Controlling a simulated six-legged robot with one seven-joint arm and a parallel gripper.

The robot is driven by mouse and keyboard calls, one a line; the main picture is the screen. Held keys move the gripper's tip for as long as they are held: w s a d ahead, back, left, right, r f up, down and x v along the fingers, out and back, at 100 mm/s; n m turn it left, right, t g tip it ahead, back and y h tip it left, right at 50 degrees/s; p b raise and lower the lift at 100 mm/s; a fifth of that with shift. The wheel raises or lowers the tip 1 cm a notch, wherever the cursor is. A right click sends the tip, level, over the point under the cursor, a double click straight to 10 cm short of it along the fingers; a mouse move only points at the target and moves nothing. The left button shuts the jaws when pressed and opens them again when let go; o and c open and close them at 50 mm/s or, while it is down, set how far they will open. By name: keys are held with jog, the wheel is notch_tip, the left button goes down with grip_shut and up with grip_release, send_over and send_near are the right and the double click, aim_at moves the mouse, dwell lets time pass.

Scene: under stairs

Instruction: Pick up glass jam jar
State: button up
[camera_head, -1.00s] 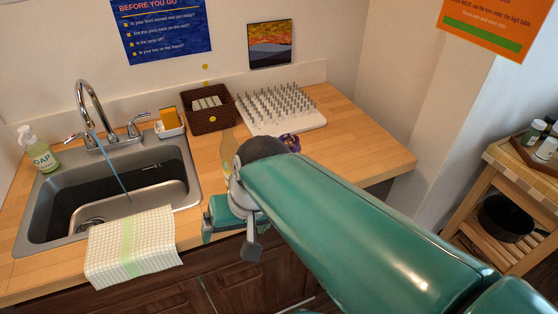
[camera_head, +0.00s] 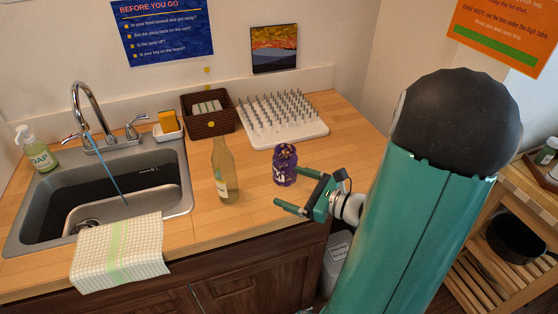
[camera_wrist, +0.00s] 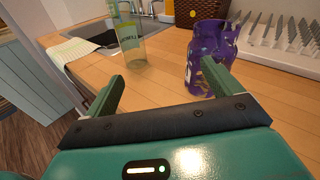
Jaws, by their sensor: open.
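The bottle (camera_wrist: 130,38) stands beyond the left fingertip. Nothing is between the fingers.
A white spiked drying board (camera_head: 283,122) and a brown basket (camera_head: 209,122) stand behind the jar. A sink (camera_head: 100,190) with a checked towel (camera_head: 120,252) is at left. The counter (camera_head: 345,130) right of the board is clear.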

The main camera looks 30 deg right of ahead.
aim_at(280, 158)
jog(key=d+m+t+h, duration=0.1)
jog(key=d, duration=0.1)
jog(key=s+d+f+m+h, duration=0.1)
jog(key=d+m, duration=0.1)
jog(key=d+m+t+h, duration=0.1)
jog(key=d, duration=0.1)
jog(key=shift+s+d+f+m+t+h, duration=0.2)
jog(key=shift+m+t+h, duration=0.1)
jog(key=shift+m+h, duration=0.1)
jog(key=shift+w+d, duration=0.1)
jog(key=shift+w, duration=0.15)
jog(key=w, duration=0.2)
jog(key=w+a, duration=0.1)
jog(key=w, duration=0.4)
jog(key=shift+w+a, duration=0.2)
jog(key=shift+w, duration=0.2)
jog(key=shift+w+a+r, duration=0.1)
jog(key=shift+w+a, duration=0.15)
jog(key=shift+w, duration=0.6)
jog(key=shift+w+a, duration=0.25)
jog(key=shift+w, duration=0.6)
jog(key=shift+w+a+r, duration=0.1)
jog(key=shift+w+a, duration=0.15)
jog(key=shift+w, duration=0.6)
jog(key=c, duration=1.2)
jog(key=shift+o, duration=0.2)
jog(key=shift+r, duration=0.1)
